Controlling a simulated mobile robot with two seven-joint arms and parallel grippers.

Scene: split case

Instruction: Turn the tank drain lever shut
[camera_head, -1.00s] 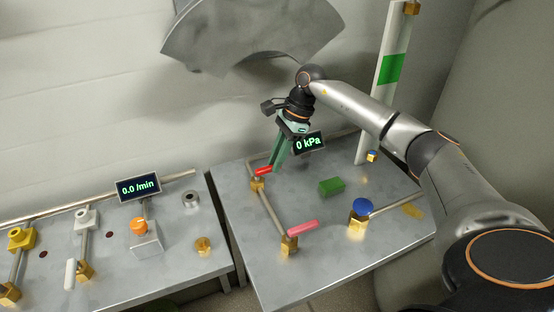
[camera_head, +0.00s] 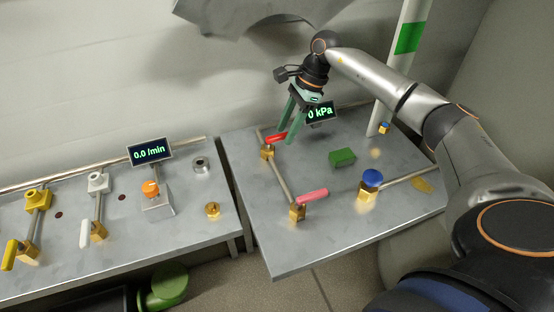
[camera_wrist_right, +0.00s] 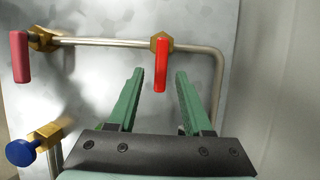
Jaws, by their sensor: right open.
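Two levers sit on a pipe on the right-hand bench: a red lever (camera_head: 277,138) at the back and a pink lever (camera_head: 313,196) at the front, each on a brass valve body. I cannot tell from labels which is the tank drain. My right gripper (camera_head: 291,141) is open and empty, pointing down beside the red lever. In the right wrist view, the red lever (camera_wrist_right: 161,70) shows between the tips of the open gripper (camera_wrist_right: 160,74), lengthwise along the fingers; contact is not clear. The pink lever (camera_wrist_right: 20,57) is at far left. My left gripper is not in view.
A 0 kPa display (camera_head: 320,112) stands close behind the gripper. A green block (camera_head: 342,157) and blue knob (camera_head: 372,177) are on the right bench. The left bench (camera_head: 190,232) carries yellow and white levers, an orange knob and a 0.0 /min display (camera_head: 150,152).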

